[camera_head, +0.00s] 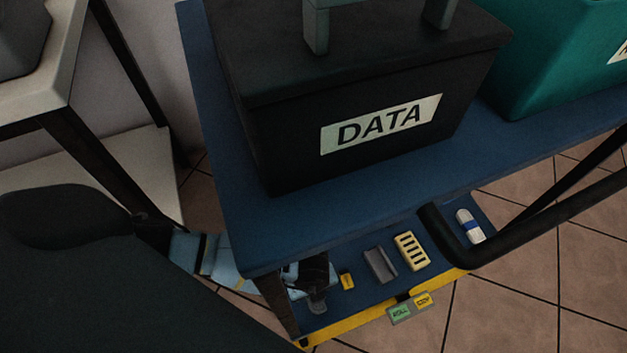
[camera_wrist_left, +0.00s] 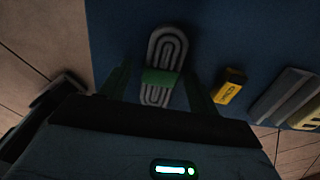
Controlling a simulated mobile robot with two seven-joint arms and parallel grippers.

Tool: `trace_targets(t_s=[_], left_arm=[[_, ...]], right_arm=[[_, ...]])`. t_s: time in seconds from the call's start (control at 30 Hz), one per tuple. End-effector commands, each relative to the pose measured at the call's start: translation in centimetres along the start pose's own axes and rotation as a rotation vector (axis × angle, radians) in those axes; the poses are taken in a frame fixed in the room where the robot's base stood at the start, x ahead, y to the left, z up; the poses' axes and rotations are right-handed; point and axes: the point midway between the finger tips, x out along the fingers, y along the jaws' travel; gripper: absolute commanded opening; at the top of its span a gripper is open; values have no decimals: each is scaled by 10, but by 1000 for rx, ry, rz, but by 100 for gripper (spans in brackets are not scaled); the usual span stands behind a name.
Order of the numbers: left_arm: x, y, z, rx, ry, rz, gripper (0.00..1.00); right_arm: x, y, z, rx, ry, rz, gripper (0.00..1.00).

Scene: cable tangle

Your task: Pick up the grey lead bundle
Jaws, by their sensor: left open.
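The grey lead bundle (camera_wrist_left: 168,50) is a flat looped coil with a green band around its middle. In the left wrist view it lies on the blue lower shelf, upper middle. My left gripper (camera_wrist_left: 158,88) is open, with one finger on each side of the bundle's lower part. I cannot tell whether the fingers touch it. My right gripper is not in view.
On the lower shelf, a small yellow block (camera_head: 347,281) lies right of my left gripper, then a grey channel piece (camera_head: 380,265), a slotted cream block (camera_head: 410,251) and a white-blue roll (camera_head: 470,227). The upper shelf (camera_head: 235,215) with the black DATA box (camera_head: 290,140) overhangs.

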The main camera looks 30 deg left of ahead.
Motion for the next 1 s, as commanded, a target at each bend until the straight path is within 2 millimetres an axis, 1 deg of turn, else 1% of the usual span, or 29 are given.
trace_targets(t_s=[0.13,0.17,0.5,0.53,0.73,0.8,0.87,1.0], left_arm=[[-2,-1,0,0,0,-2,62],[-2,-1,0,0,0,-2,59],[-2,0,0,0,0,-1,15],[-2,0,0,0,0,-1,12],[-2,-1,0,0,0,-1,12],[-5,-1,0,0,0,-2,12],[-11,-1,0,0,0,-2,12],[-35,-1,0,0,-1,-5,12]], right_arm=[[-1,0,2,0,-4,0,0],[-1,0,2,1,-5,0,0],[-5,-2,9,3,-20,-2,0],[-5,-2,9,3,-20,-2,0],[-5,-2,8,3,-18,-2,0],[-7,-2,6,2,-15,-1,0],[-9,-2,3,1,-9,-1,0],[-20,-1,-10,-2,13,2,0]])
